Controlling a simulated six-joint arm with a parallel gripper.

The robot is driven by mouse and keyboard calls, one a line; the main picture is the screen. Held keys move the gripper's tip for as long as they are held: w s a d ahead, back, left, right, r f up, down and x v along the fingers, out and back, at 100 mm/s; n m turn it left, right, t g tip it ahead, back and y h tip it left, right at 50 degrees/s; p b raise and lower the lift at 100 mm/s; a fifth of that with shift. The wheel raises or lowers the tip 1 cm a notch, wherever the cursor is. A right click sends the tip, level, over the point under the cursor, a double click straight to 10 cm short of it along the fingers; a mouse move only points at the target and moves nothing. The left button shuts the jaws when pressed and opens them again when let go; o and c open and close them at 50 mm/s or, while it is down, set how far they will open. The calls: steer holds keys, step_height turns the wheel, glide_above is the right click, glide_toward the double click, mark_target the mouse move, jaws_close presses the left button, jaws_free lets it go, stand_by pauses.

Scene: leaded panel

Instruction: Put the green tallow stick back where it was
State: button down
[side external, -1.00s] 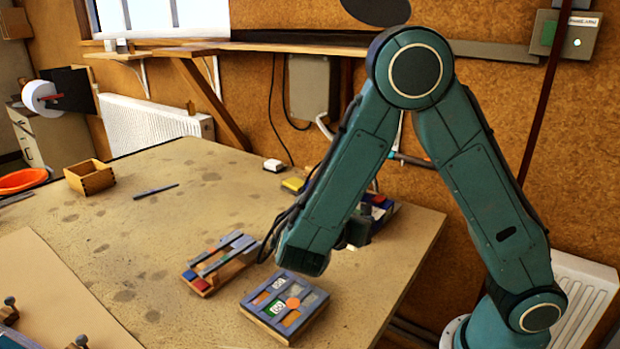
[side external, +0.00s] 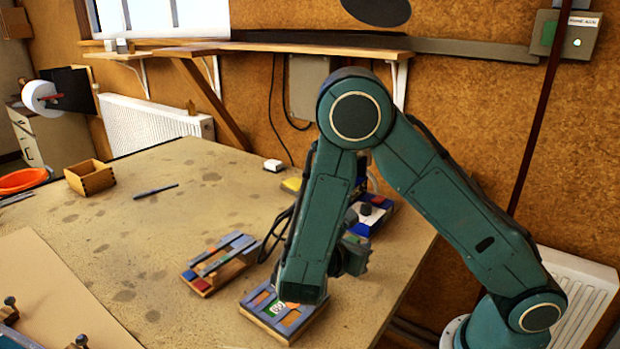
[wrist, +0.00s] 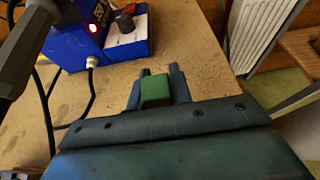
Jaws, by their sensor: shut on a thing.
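My gripper (wrist: 158,77) is shut on the green tallow stick (wrist: 155,91) in the wrist view. Only a short block-like green end of it shows between the two dark fingers, above the bare bench. A slotted wooden rack (side external: 201,287) with grey bars and red and blue pieces stands left of my arm. A small leaded panel (side external: 262,321) with grey strips and coloured panes lies beneath and in front of my forearm, which covers part of it.
A blue power unit (wrist: 125,45) with a knob and cables stands beyond the gripper; it shows behind my arm in the side view (side external: 371,216). An open wooden box (side external: 90,178) and a dark pen-like tool (side external: 156,190) lie farther left. The bench's middle is clear.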

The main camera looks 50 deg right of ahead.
steer(key=shift+f, duration=0.35)
steer(key=shift+f, duration=0.1)
steer(key=c, duration=1.3)
jaws_free()
steer(key=shift+o, duration=0.2)
steer(key=shift+a, duration=0.1)
steer(key=v, duration=1.2)
